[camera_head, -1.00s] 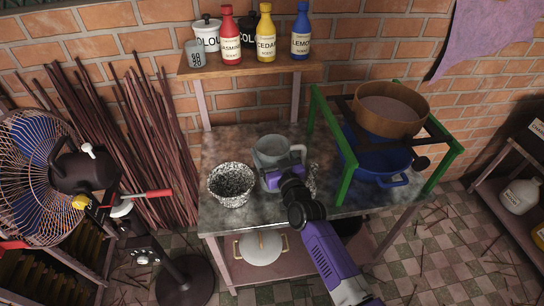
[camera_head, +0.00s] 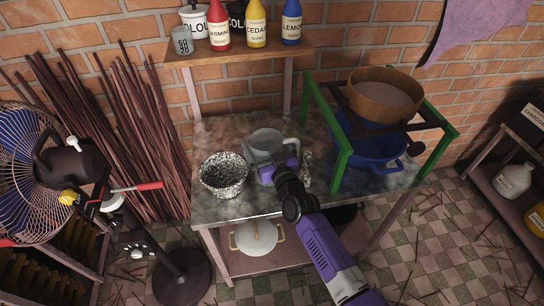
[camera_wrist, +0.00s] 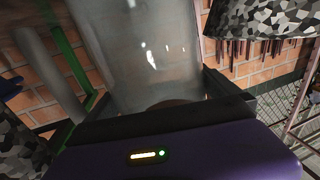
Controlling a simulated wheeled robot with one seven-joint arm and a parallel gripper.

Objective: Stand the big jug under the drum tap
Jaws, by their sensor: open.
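The big jug (camera_head: 264,142), a translucent grey vessel with a handle at its right, stands upright on the worktable (camera_head: 240,208). It also fills the upper middle of the wrist view (camera_wrist: 145,55). My gripper (camera_head: 270,170) is at the jug's near side, low down. In the wrist view my open gripper (camera_wrist: 155,100) has a dark finger on each side of the jug; I cannot tell whether they touch it. No drum or tap shows clearly in these frames.
A speckled bowl (camera_head: 224,175) stands close to the jug's left. A green frame (camera_head: 343,172) with a wooden sieve (camera_head: 382,95) and blue basin (camera_head: 375,158) stands at the right. A shelf (camera_head: 235,57) with bottles is behind. A fan (camera_head: 40,160) stands at the left.

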